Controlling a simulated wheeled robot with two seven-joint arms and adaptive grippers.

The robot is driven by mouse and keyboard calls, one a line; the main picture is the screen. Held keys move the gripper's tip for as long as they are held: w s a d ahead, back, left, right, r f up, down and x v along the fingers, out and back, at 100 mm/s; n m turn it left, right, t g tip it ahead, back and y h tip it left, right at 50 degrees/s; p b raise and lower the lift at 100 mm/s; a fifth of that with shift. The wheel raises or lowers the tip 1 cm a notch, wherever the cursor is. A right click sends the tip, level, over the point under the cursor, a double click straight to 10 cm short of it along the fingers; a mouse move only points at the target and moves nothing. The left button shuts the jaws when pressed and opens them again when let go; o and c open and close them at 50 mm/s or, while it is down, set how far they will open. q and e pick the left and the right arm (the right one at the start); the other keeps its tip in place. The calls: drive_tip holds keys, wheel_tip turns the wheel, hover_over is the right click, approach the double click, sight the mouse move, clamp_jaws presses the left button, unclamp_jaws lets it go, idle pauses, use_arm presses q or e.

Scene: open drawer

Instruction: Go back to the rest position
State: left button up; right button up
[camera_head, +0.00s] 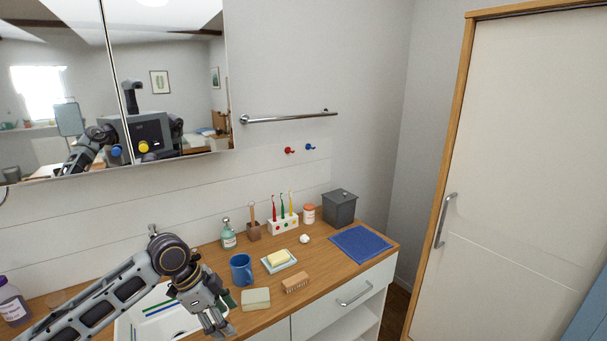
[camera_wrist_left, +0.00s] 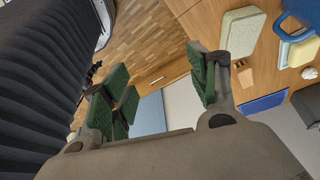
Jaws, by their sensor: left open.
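My left gripper (camera_head: 214,320) hangs over the front edge of the wooden counter (camera_head: 325,262), by the white basin (camera_head: 150,318). In the left wrist view its green-padded fingers (camera_wrist_left: 158,92) stand apart with nothing between them. My left arm reaches in from the lower left of the head view. My right gripper is out of the direct view. The drawer with a metal handle (camera_head: 355,294) looks shut below the counter's right part.
Near the gripper are a pale sponge (camera_head: 256,299), a blue mug (camera_head: 241,269), a wooden brush (camera_head: 296,283) and a soap dish (camera_head: 279,264). A blue cloth (camera_head: 360,244) and grey box (camera_head: 340,207) lie farther right. A mirrored cabinet (camera_head: 170,75) hangs above.

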use_arm(q)
drive_tip(key=s+d+f+n+t, duration=0.2)
drive_tip(key=s+d+f+n, duration=0.2)
drive_tip(key=s+d+f, duration=0.5)
drive_tip(key=s+a+f+n+y, duration=0.4)
drive_tip(key=s+a+f+n, duration=0.2)
drive_tip(key=s+a+n, duration=0.5)
wheel_tip(320, 180, down, 34)
drive_tip(key=s+a+m, duration=0.2)
drive_tip(key=s+a+f+g, duration=0.1)
drive_tip(key=s+a+f, duration=0.1)
drive_tip(key=s+f, duration=0.7)
drive_tip(key=s+a+f, duration=0.3)
drive_tip(key=s+f, duration=0.6)
drive_tip(key=s, duration=0.3)
drive_tip(key=shift+s+f+g+y, duration=0.3)
drive_tip(key=shift+s+g, duration=0.05)
drive_tip(key=shift+g, duration=0.05)
idle(0.3)
idle(0.8)
